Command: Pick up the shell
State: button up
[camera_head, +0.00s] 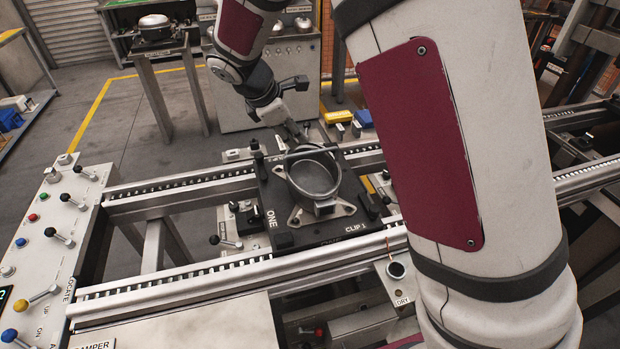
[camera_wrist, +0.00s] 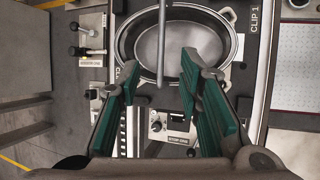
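The shell (camera_head: 314,180) is a round, open-topped grey metal vessel with a flat-eared base. It stands upright on a black pallet (camera_head: 284,240) marked "ONE" and "CLIP 1". A thin grey bar (camera_head: 312,152) runs across above its mouth. My gripper (camera_head: 298,134) is at the far side of the shell, just above its rim. The fingers hide part of the near rim.
The pallet sits between two conveyor rails (camera_head: 180,285). Clamps with black knobs (camera_head: 226,241) flank it. A control panel (camera_head: 60,235) with levers is at the left. A bench (camera_head: 160,52) stands behind. My upper arm blocks the right side.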

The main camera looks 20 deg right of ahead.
aim_at(311, 152)
jog(key=shift+p+x, duration=0.75)
jog(key=shift+x, duration=5.35)
jog(key=shift+s+d, duration=0.1)
jog(key=shift+d, duration=0.05)
grip_shut()
jog(key=shift+r, duration=0.2)
